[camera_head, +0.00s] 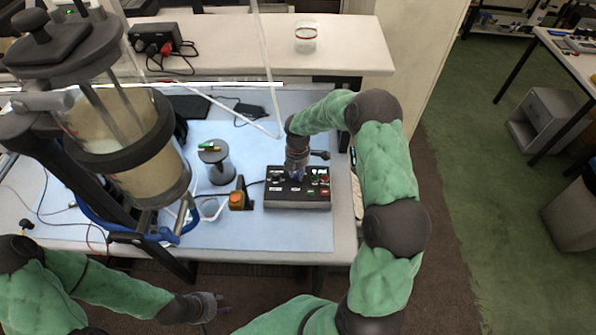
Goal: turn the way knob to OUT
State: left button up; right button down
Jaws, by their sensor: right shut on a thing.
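The black control box (297,203) lies on the blue mat at the right part of the table. Its top bears small knobs, white labels, and red, green and orange buttons. My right gripper (297,176) comes down from above onto the rear middle of the box and is shut on a small knob there, which I take to be the way knob. The gripper covers most of that knob, so its pointing direction cannot be seen, and the labels are too small to read. My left gripper (218,304) is open and empty in front of the table, low in the view.
A large clear cylinder (135,165) with dark rings stands on the left. A grey spool-shaped stand (217,169), an orange-and-black device (239,197) and a clear dish (210,209) sit left of the box. A jar (305,39) stands on the rear bench.

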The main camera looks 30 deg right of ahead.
aim_at(297, 174)
jog(key=shift+w+n, duration=0.1)
jog(key=shift+n, duration=0.4)
jog(key=c, duration=1)
grip_release()
jog(key=shift+a, duration=0.15)
notch_tip(297, 174, up, 12)
jog(key=shift+r, duration=0.1)
